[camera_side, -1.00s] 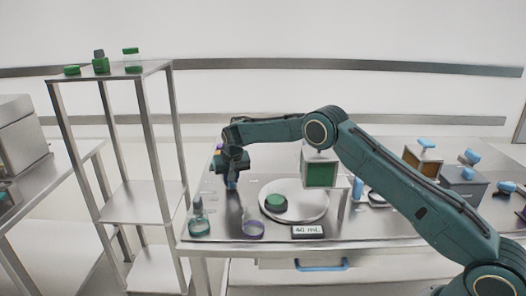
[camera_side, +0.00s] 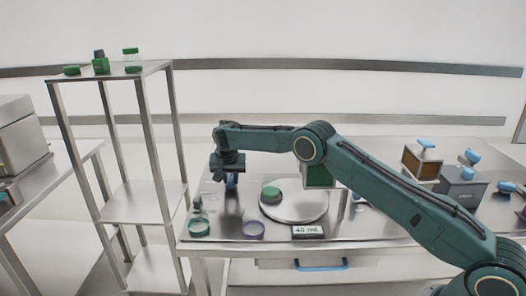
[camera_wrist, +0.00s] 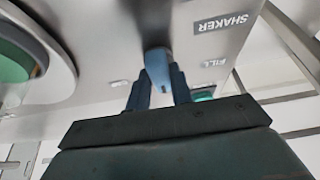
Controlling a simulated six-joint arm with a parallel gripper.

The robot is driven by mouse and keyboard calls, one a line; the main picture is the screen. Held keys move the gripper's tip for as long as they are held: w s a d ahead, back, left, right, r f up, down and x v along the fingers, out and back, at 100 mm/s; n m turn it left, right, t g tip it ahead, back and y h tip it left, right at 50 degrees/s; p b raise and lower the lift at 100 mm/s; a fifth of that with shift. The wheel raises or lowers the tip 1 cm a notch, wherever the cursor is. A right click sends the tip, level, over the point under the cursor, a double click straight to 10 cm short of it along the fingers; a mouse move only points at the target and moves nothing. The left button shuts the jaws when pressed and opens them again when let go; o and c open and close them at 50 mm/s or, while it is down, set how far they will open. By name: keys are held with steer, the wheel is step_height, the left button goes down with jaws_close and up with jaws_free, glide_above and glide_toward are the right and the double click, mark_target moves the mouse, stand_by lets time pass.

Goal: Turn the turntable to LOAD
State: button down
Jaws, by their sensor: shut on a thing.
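The turntable (camera_side: 305,212) is a round pale metal disc on the bench. A green-topped round item (camera_side: 271,193) sits near its left edge. My gripper (camera_side: 231,184) is low over the bench, left of the disc and apart from it. In the wrist view, my gripper (camera_wrist: 160,88) is shut on a blue handle (camera_wrist: 157,66), which shows between the fingers. The turntable's curved edge (camera_wrist: 67,70) shows at the left there. Labels reading SHAKER (camera_wrist: 221,22) and FILL (camera_wrist: 214,63) are on the bench. I see no LOAD label.
A "40 mL" display (camera_side: 308,231) stands in front of the turntable. A teal ring (camera_side: 199,228) and a purple ring (camera_side: 253,229) lie at the front left. A shelf rack (camera_side: 145,190) stands left. Boxes with blue handles (camera_side: 460,187) are at right.

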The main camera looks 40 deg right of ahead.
steer(key=c, duration=1.2)
jaws_free()
steer(key=shift+c, duration=0.2)
steer(key=shift+r, duration=0.1)
steer(key=v, duration=1.3)
steer(key=shift+r, duration=0.3)
steer(key=shift+s+a, duration=0.1)
